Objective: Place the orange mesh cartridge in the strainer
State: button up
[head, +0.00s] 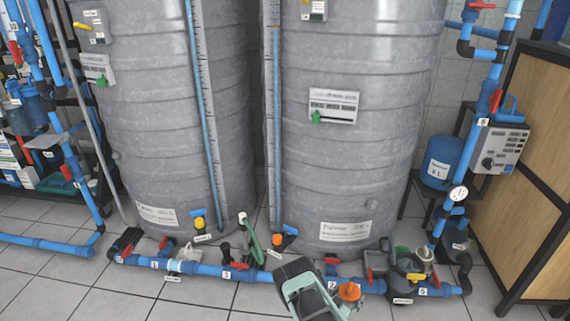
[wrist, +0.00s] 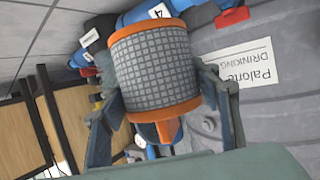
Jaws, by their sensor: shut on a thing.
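The orange mesh cartridge (wrist: 152,68) is a grey mesh cylinder with orange end rims and an orange stem. My gripper (wrist: 162,88) is shut on it, one finger on each side. In the head view my gripper (head: 336,303) is low in the middle, in front of the blue floor pipe, and the orange end of the cartridge (head: 349,291) shows at its right. The rest of the cartridge is hidden there. I cannot tell for sure which pipe fitting is the strainer; a grey fitting with a pale top (head: 424,255) stands on the pipe at the right.
Two tall grey tanks (head: 345,150) stand behind the blue floor pipe (head: 205,269), which has several red-handled valves. A green hose (head: 251,243) rises left of my gripper. A wooden panel (head: 530,170) is at the right. Tiled floor in front is clear.

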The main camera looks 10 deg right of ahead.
jog(key=w+a+r+n+t+y+p, duration=0.15)
jog(key=w+a+r, duration=0.25)
jog(key=r, duration=0.7)
jog(key=w+a+r+n+t+y+b, duration=0.15)
jog(key=w+a+r, duration=0.3)
jog(key=r, duration=0.75)
jog(key=w+a+r+n+y+p, duration=0.1)
jog(key=w+a+r+n+p, duration=0.3)
jog(key=r, duration=0.7)
jog(key=s+a+r+n+y, duration=0.1)
jog(key=s+a+r+y, duration=0.15)
jog(key=r, duration=0.55)
jog(key=s+a+r+n+t+y+b, duration=0.1)
jog(key=s+a+r, duration=0.3)
jog(key=r, duration=0.4)
jog(key=s+a+r+y, duration=0.2)
jog(key=s+a+r, duration=0.15)
jog(key=r, duration=0.45)
notch_tip(320, 180, up, 38)
jog(key=p, duration=3.7)
jog(key=shift+s+d+r+p, duration=0.15)
jog(key=shift+d+p, duration=0.2)
jog(key=shift+d, duration=0.05)
